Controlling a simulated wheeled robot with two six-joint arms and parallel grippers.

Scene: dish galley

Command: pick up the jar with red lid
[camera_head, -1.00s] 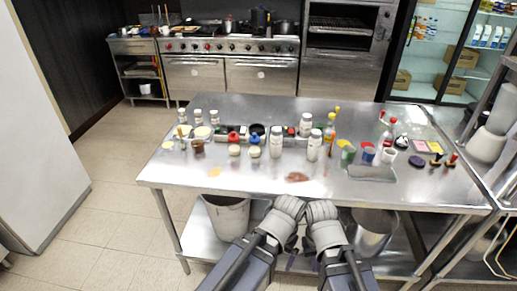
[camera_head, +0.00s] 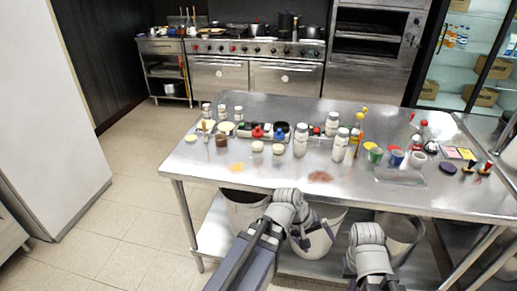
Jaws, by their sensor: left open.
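A small jar with a red lid (camera_head: 257,132) stands in the cluster of jars left of the middle of the steel table (camera_head: 215,172). Its lower part is partly hidden by a cream-lidded jar (camera_head: 257,148) in front of it. My left gripper (camera_head: 317,237) is open and empty below the table's front edge, in front of a bucket and well short of the jar. My right arm's wrist (camera_head: 369,248) is low at the right, away from the table top. Its fingers barely show.
White bottles (camera_head: 300,140) stand just right of the jars. More bottles and cups (camera_head: 396,157) and a clear tray (camera_head: 400,178) are on the right. A brown patch (camera_head: 320,176) marks the front of the table. Buckets (camera_head: 243,197) stand on the lower shelf. The floor at left is free.

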